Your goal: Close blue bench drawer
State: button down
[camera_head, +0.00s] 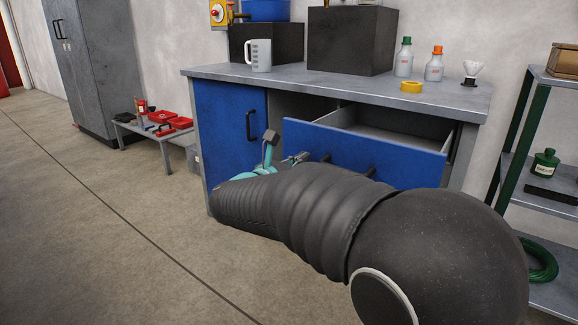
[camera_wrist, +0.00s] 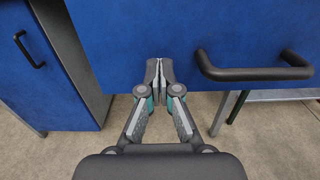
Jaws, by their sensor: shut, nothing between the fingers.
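The blue bench drawer (camera_head: 375,152) is pulled out from the grey-topped workbench, and its grey inside shows. Its blue front also fills the upper part of the wrist view (camera_wrist: 135,40). A black bar handle (camera_wrist: 255,73) sits on the drawer front, to the right of my gripper. My gripper (camera_wrist: 159,64) is shut and empty, with its fingertips at the lower part of the drawer front; I cannot tell if they touch it. In the head view my dark arm covers part of the drawer front and most of the gripper.
A blue cabinet door (camera_head: 228,128) with a black handle is shut left of the drawer. The bench top (camera_head: 330,86) holds a jug, dark blocks, bottles and yellow tape. A shelf (camera_head: 540,192) stands close on the right.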

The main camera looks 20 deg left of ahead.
jog(key=shift+x, duration=0.95)
